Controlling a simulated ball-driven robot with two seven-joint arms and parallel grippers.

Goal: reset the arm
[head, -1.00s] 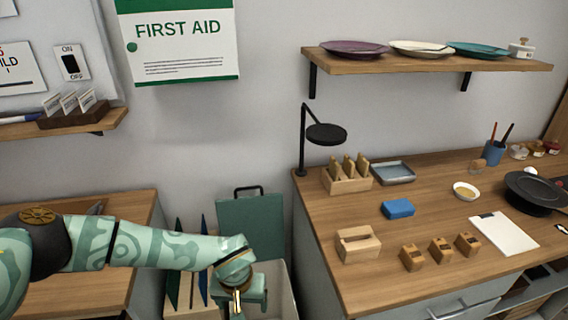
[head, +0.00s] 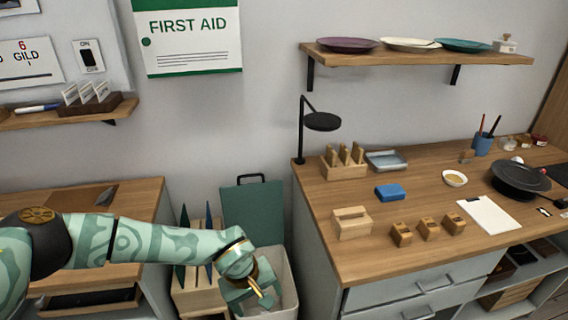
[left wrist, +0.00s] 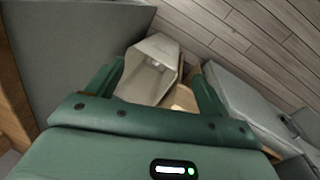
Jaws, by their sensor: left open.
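My left arm (head: 165,246) comes in from the left in the head view, stretched out low between the two benches. My left gripper (head: 264,296) hangs over a pale open bin (head: 284,277). In the left wrist view its two green fingers (left wrist: 160,88) stand apart with nothing between them. The pale bin (left wrist: 152,68) shows beyond the fingertips. My right gripper is not in either view.
A green case (head: 253,212) stands behind the bin. The left bench (head: 140,195) lies under my arm. A wall shelf (head: 420,60) carries plates.

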